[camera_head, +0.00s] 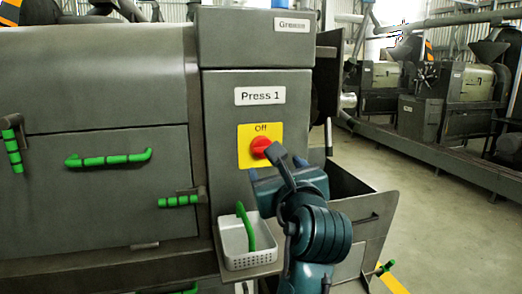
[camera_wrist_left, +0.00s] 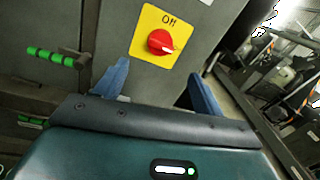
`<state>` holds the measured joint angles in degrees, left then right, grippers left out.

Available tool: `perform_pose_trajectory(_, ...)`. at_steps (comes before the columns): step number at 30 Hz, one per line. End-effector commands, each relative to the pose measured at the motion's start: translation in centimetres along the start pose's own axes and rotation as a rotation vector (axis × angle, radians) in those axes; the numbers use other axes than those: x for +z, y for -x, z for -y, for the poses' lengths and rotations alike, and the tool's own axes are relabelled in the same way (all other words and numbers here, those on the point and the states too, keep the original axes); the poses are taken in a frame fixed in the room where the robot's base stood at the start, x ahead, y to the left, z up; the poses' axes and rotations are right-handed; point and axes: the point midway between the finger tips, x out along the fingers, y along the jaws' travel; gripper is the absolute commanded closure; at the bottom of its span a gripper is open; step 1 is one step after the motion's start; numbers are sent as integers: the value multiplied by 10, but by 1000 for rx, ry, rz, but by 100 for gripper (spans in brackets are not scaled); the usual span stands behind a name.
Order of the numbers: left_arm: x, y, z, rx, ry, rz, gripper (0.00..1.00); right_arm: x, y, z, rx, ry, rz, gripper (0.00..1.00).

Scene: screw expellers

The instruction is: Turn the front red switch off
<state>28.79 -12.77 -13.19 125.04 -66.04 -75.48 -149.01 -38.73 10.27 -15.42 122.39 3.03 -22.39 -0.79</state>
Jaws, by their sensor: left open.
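The red switch (camera_head: 261,147) is a round knob on a yellow plate (camera_head: 245,152) marked "Off" at its top, on the grey front of Press 1. In the left wrist view the red knob (camera_wrist_left: 161,42) has a pale mark pointing to the right, not up at "Off". My left gripper (camera_head: 277,168) is in front of the panel, just below and right of the knob. In the left wrist view its blue fingers (camera_wrist_left: 160,85) are spread apart, with the knob ahead between them and nothing held. The gap to the knob is hard to judge. My right gripper is not in view.
A white basket (camera_head: 235,255) with a green handle-like item stands on a ledge below the switch. Green handles (camera_head: 108,159) stick out from the press doors at left. An open grey bin (camera_head: 372,210) is at right, with clear floor (camera_head: 450,220) beyond.

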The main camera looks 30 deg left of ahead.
Motion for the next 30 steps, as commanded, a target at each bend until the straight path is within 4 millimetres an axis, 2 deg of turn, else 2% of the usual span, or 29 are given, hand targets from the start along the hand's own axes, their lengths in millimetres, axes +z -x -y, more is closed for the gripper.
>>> perform_pose_trajectory(5,1,-23,0,3,-3,0,31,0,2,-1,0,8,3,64)
perform_pose_trajectory(12,2,-75,0,3,-2,1,31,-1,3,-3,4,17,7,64)
perform_pose_trajectory(18,1,-109,0,0,-1,0,31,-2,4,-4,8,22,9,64)
perform_pose_trajectory(24,0,-126,0,-1,-1,0,31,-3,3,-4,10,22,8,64)
perform_pose_trajectory(30,0,-129,0,-2,0,1,31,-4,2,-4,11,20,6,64)
